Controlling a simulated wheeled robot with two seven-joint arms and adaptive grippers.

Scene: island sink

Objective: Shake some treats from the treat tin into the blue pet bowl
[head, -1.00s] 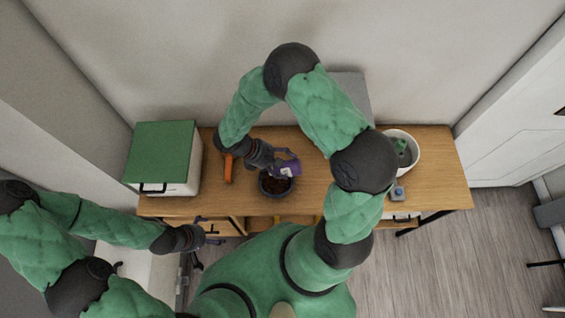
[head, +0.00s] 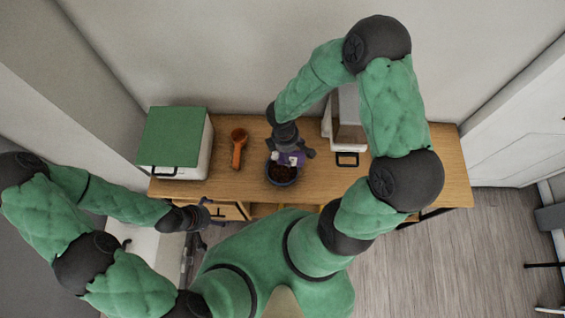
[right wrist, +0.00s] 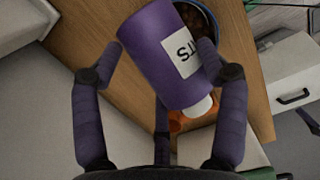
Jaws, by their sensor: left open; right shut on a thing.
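The purple treat tin (head: 293,159) is in my right gripper (head: 291,147), tilted, at the back of the pet bowl. In the right wrist view, the fingers of my right gripper (right wrist: 160,62) close around the tin (right wrist: 150,55). Its pale label shows "TS" and a white part is at one end. The dark blue bowl (head: 282,184) sits on the wooden table with brown pieces inside. Its blue rim also shows in the right wrist view (right wrist: 211,15), partly behind the tin. My left gripper (head: 209,214) is open and empty off the table's front left edge.
An orange scoop (head: 237,153) lies left of the bowl on the table (head: 220,185). A white box with a green lid (head: 173,137) stands at the left end.

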